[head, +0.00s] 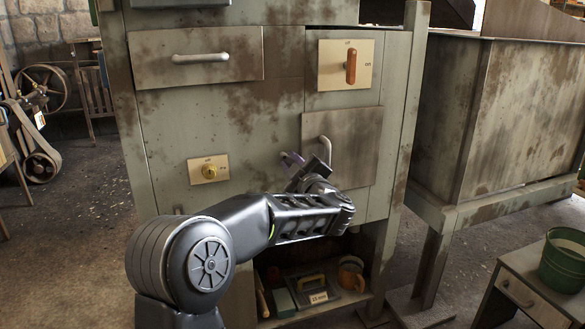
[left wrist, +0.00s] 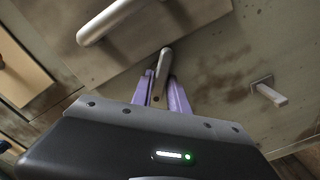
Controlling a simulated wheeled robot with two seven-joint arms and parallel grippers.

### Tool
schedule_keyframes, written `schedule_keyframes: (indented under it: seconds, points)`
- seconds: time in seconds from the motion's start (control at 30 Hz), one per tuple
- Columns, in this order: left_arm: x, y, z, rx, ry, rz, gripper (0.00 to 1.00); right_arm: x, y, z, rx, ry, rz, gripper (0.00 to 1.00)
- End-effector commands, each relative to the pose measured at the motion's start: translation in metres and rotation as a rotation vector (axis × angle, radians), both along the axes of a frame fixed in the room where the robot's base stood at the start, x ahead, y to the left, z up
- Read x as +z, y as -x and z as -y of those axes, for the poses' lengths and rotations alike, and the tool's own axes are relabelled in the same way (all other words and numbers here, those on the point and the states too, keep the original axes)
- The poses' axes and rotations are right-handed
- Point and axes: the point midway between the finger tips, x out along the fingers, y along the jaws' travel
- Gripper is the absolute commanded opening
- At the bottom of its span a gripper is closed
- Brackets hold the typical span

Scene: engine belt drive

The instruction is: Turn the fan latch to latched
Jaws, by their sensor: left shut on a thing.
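My left gripper (head: 298,163) is at the left edge of a grey door panel (head: 352,150) on the cabinet front. In the left wrist view its purple fingers (left wrist: 163,92) are shut on a short grey lever (left wrist: 166,58), which appears to be the fan latch. The lever's far end shows beyond the fingertips, beside the door's edge. Its lower part is partly hidden between the fingers, and in the head view my gripper and arm cover it. I cannot read whether it stands at latched. My right gripper is not in view.
The door has a curved handle (head: 326,150) close to my gripper. A second small lever on a square plate (left wrist: 268,91) shows in the left wrist view.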

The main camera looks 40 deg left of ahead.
Motion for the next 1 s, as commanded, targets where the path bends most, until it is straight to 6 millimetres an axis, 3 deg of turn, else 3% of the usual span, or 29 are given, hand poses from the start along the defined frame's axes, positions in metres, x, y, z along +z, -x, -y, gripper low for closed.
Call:
schedule_keyframes:
  seconds: [0.5,1.0]
  points:
    - [-0.009,0.001,0.0,0.0,0.278,0.396,0.0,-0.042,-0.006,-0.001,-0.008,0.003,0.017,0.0]
    - [-0.008,0.002,0.0,0.0,0.424,0.604,0.0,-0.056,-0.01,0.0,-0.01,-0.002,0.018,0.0]
